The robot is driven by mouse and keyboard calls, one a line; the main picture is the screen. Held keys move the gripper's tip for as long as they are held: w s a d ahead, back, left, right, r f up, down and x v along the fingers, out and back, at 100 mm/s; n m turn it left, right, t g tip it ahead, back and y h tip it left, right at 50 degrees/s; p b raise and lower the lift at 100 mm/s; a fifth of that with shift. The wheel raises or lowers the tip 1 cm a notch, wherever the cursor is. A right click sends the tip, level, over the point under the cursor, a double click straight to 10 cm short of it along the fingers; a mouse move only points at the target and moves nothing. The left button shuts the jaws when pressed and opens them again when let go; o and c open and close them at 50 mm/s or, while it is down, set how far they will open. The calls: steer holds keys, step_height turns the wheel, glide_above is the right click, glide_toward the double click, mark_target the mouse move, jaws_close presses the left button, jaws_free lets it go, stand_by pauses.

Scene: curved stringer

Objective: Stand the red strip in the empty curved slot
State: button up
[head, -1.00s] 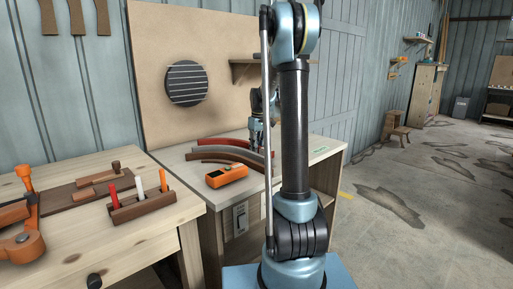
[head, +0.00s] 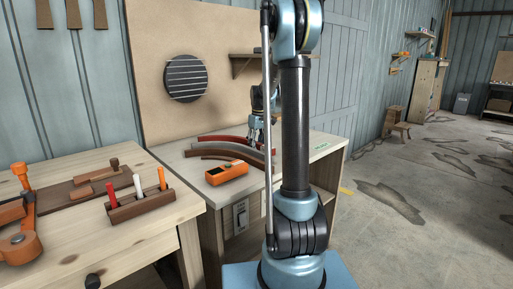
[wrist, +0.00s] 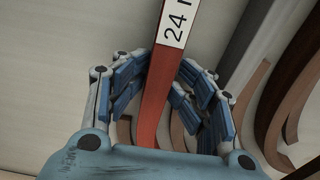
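A curved red strip (head: 219,139) is the rearmost of several curved strips on the far workbench. In the wrist view the red strip (wrist: 161,88), with a white "24" label, runs between the fingers of my gripper (wrist: 167,62). The fingertips are close to both its sides; I cannot tell whether they press on it. In the head view my gripper (head: 256,140) is at the strip's right part, partly behind my arm. A grey curved strip (head: 236,146) and a brown one (head: 222,152) are in front of it. I cannot make out the empty slot.
A tan board (head: 215,50) with a round dark disc (head: 186,81) stands behind. A left bench holds a wooden pen holder (head: 140,204) and orange tools (head: 25,240). Floor at right is largely open.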

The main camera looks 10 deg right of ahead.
step_height(320, 180, up, 11)
steer(key=s+f+m, duration=0.1)
steer(key=s, duration=0.7)
steer(key=s+f+m, duration=0.1)
steer(key=s, duration=0.7)
steer(key=s+m+t, duration=0.1)
steer(key=s, duration=0.7)
steer(key=shift+s+d+f, duration=0.15)
steer(key=shift+f, duration=0.25)
steer(key=s+f+m, duration=0.3)
steer(key=s+f, duration=1.1)
steer(key=s, duration=0.3)
steer(key=shift+s+f+m+t, duration=0.2)
steer(key=shift+s+m+t, duration=0.1)
steer(key=shift+s+t, duration=0.1)
steer(key=shift+d, duration=0.1)
